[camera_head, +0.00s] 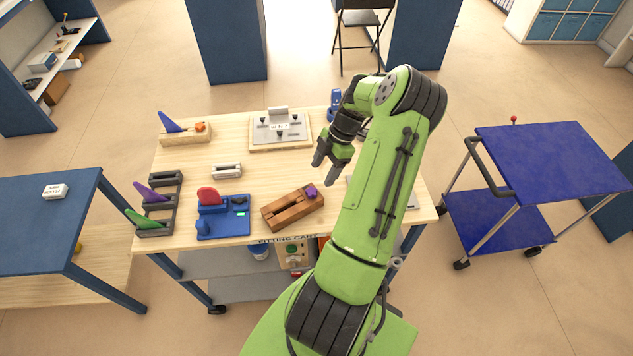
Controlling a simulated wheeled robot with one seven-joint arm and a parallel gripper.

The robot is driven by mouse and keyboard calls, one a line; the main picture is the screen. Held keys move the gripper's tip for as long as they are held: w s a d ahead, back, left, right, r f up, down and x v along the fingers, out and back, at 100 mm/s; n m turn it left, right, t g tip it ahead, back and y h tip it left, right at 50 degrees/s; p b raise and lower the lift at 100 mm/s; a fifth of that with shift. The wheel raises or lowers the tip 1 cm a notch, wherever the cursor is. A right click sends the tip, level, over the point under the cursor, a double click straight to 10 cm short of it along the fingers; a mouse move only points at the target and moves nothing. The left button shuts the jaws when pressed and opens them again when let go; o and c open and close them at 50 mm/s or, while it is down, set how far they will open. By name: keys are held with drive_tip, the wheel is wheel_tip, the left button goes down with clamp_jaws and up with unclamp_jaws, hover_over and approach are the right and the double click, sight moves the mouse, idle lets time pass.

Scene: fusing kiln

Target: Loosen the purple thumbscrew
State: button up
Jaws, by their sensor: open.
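The purple thumbscrew (312,191) sits at the right end of a brown wooden block (285,212) near the front of the wooden-topped cart. The block has a long dark slot and lies at a slant. My gripper (325,172) is open and empty, with its fingers pointing down. In the picture it is just above and to the right of the thumbscrew, apart from it. Its height over the cart top is hard to judge. My green arm hides the cart's right part.
A blue fixture with a red part (222,218) stands left of the block. A rack with purple and green pieces (155,215) is at the front left. A grey panel (281,130) and a wooden block with a blue wedge (185,133) lie behind. A blue cart (550,155) stands right.

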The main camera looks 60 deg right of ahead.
sight(313, 189)
drive_tip(key=x, duration=0.6)
drive_tip(key=shift+w+a+f, duration=0.1)
drive_tip(key=shift+a+f, duration=0.05)
drive_tip(key=shift+f, duration=0.25)
drive_tip(key=c, duration=1.1)
drive_tip(key=n+g+b, duration=0.1)
drive_tip(key=n+b, duration=0.1)
drive_tip(key=n, duration=0.1)
drive_tip(key=shift+w+f, duration=0.1)
drive_tip(key=shift+w, duration=0.1)
drive_tip(key=shift+w+n+g+y+b, duration=0.1)
drive_tip(key=shift+n+g+y+b, duration=0.35)
drive_tip(key=shift+n, duration=0.65)
